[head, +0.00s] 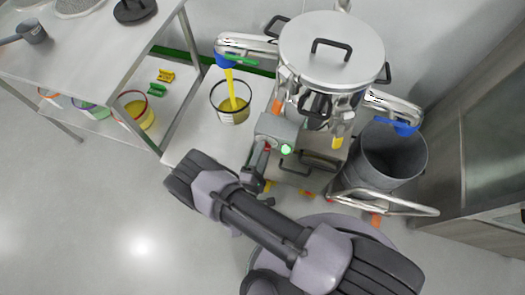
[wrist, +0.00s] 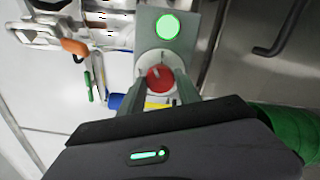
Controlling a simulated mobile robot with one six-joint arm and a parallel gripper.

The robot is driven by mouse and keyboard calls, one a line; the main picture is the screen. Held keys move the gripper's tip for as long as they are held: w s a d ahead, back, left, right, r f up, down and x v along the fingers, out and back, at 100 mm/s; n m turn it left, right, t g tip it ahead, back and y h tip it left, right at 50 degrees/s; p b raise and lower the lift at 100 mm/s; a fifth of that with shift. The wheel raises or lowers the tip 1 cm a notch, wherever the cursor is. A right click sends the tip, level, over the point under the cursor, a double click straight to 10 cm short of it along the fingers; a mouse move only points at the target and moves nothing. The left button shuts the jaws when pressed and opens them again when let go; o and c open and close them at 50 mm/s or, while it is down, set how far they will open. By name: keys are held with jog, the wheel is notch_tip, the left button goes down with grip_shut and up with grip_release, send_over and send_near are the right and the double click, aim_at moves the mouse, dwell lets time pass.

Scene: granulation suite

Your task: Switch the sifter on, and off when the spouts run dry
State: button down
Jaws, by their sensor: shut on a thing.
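The sifter (head: 331,50) is a steel drum with a black-handled lid. Its left spout (head: 245,44) has a blue end, and a yellow stream (head: 233,90) runs from it into a bucket (head: 234,117) with yellow contents. Its right spout (head: 393,107) points over a grey bin (head: 393,155); no stream shows there. The control box (head: 278,131) has a lit green button (head: 286,149), also bright in the wrist view (wrist: 168,26). My gripper (head: 266,147) is at the box. In the wrist view its fingers (wrist: 160,77) are shut on the red button (wrist: 158,80).
A steel table (head: 85,50) with a lower shelf of coloured tubs (head: 140,113) stands at left. Yellow and green clips (head: 158,89) lie on that shelf. A bent metal rail (head: 385,203) is right of the sifter, before a cabinet (head: 480,120). The floor at lower left is clear.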

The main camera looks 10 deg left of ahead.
jog(key=m+p, duration=0.1)
jog(key=m, duration=0.4)
jog(key=shift+m, duration=0.4)
dwell(0.4)
jog(key=c, duration=0.9)
grip_release()
jog(key=shift+o, duration=0.2)
jog(key=shift+s, duration=0.1)
jog(key=s+a+p, duration=0.1)
jog(key=s+p, duration=0.2)
jog(key=s, duration=1.4)
jog(key=shift+a, duration=0.15)
jog(key=shift+s, duration=0.1)
